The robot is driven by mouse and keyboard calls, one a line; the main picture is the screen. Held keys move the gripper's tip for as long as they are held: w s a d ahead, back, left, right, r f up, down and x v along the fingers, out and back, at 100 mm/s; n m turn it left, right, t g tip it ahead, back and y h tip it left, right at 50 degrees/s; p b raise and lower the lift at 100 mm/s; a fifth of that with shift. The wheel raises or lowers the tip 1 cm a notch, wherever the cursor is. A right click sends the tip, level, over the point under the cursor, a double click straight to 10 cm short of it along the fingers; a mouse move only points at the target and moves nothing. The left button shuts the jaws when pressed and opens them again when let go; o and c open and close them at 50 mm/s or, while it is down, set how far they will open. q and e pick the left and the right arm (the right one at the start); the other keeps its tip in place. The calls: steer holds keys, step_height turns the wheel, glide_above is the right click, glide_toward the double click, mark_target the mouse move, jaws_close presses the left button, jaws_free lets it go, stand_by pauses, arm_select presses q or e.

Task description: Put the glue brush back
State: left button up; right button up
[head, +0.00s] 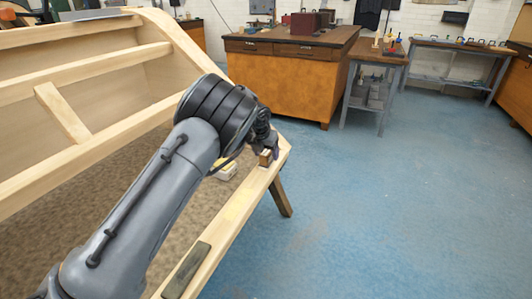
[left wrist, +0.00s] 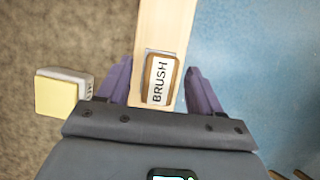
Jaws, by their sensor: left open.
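The glue brush shows in the left wrist view as a wooden block (left wrist: 161,80) with a white label reading BRUSH. It lies on a pale wooden rail, between the two purple fingers of my left gripper (left wrist: 160,85). The fingers stand apart, one on each side of the rail, with gaps to the block. In the head view the left gripper (head: 270,157) is at the far end of the rail, with the brown block (head: 265,158) beside it, partly hidden by the wrist. My right gripper is not in view.
A white and yellow box (left wrist: 64,92) stands left of the rail. A dark green-grey bar (head: 187,270) lies on the near rail. The wooden bodyframe (head: 90,70) rises at left. A cabinet workbench (head: 285,80) and side tables stand behind; blue floor (head: 400,200) is clear at right.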

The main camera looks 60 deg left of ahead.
arm_select(q)
steer(key=p+v, duration=0.5)
steer(key=v, duration=0.7)
steer(key=shift+p, duration=0.3)
steer(key=shift+a+r, duration=0.1)
steer(key=shift+r, duration=0.05)
